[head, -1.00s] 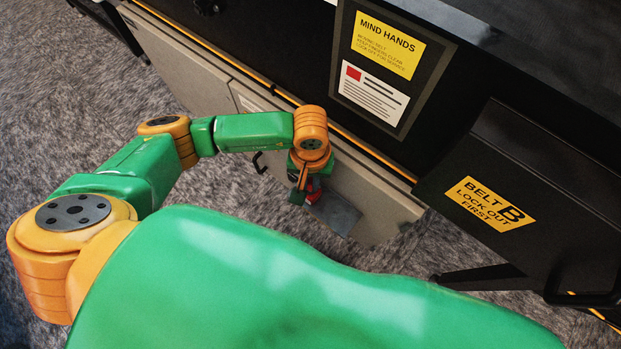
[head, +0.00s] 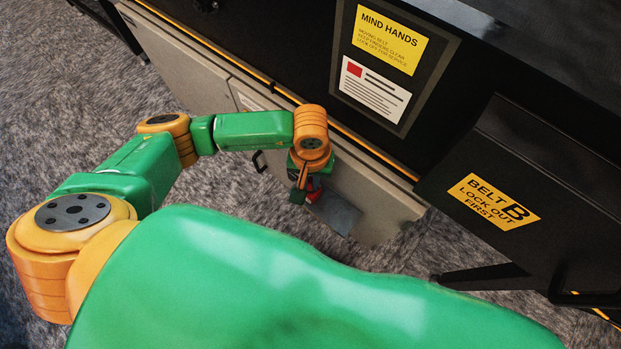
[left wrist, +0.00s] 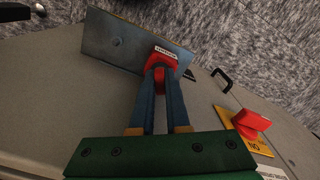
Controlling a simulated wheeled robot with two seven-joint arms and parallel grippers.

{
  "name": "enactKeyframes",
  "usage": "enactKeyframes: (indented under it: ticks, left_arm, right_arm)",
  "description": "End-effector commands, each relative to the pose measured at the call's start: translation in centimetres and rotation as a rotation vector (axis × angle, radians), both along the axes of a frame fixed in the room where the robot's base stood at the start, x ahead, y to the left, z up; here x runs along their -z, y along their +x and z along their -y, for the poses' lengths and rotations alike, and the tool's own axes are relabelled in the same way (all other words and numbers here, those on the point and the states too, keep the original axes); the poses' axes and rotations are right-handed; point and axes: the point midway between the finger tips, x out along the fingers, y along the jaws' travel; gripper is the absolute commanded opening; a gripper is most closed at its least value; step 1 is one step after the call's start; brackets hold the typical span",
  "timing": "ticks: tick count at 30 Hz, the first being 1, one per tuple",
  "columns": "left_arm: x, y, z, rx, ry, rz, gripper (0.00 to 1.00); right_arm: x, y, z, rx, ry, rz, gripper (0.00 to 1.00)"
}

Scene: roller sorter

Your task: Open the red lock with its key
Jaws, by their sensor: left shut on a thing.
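My left gripper (left wrist: 162,72) has its two blue fingers shut on a red piece with a white label (left wrist: 164,54). I cannot tell whether this piece is the lock or the head of its key. A small dark tip sticks out beside it, by the edge of a grey metal plate (left wrist: 105,45); I cannot tell whether the piece touches the plate. In the head view the left gripper (head: 304,190) is low against the beige cabinet front, with the red piece (head: 314,188) partly hidden behind it. My right gripper is not in view.
A red knob (left wrist: 252,120) on a yellow plate sits on the beige cabinet (head: 385,205), near a black handle (left wrist: 222,80). A dark box with a yellow "BELT B" label (head: 493,203) is at the right. Carpeted floor (head: 60,110) is clear at the left.

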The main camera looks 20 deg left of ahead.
Motion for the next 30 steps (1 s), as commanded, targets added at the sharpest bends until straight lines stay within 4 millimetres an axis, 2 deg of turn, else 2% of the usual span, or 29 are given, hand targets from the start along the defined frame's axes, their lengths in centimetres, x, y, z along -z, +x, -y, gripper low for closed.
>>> enactKeyframes:
  ticks: [10, 14, 22, 25, 30]
  left_arm:
    - [0.1, 0.0, 0.0, -0.036, 0.001, -0.001, 0.00]
    - [0.0, 0.0, 0.0, -0.299, 0.001, -0.001, 0.00]
    - [-0.1, -0.1, 0.0, -0.988, 0.002, -0.002, 0.00]
    - [0.0, 0.0, 0.0, -1.089, 0.001, -0.001, 0.00]
    - [0.0, 0.0, 0.0, -1.104, 0.001, -0.001, 0.00]
  right_arm:
    - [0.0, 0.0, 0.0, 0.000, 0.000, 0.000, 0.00]
    - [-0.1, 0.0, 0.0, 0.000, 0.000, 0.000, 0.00]
    - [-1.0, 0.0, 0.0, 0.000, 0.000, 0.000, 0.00]
    - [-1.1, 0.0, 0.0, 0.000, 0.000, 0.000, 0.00]
    - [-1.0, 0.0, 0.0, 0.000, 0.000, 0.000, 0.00]
